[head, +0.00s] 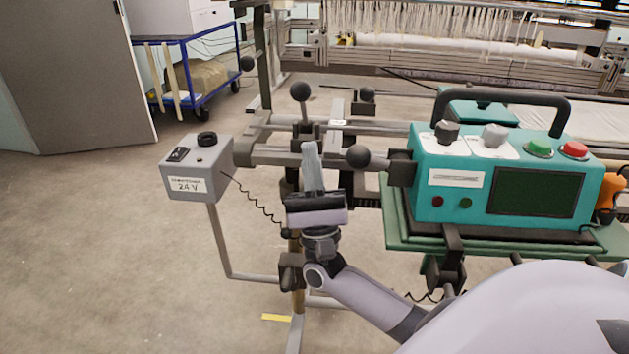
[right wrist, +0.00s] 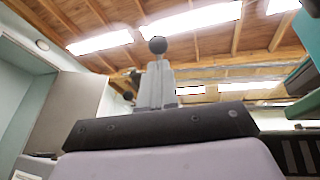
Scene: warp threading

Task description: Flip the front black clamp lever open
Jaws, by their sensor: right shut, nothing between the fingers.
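A black lever with a round ball knob (head: 300,91) stands upright on the clamp frame in the head view. A second black ball knob (head: 358,156) sits nearer, just right of my fingers. I cannot tell for sure which is the front clamp lever. My right gripper (head: 310,147) points up, shut and empty, below the upright lever and left of the nearer knob. In the right wrist view a black ball knob (right wrist: 158,45) shows just beyond the shut fingertips (right wrist: 158,66); contact cannot be told. My left gripper is not in view.
A teal control box (head: 498,185) with a black handle stands right of the clamp frame. A grey 24 V box (head: 198,170) on a post stands left, with a coiled cable (head: 258,205). Further ball knobs (head: 367,95) and the loom (head: 450,55) are behind. Floor at left is clear.

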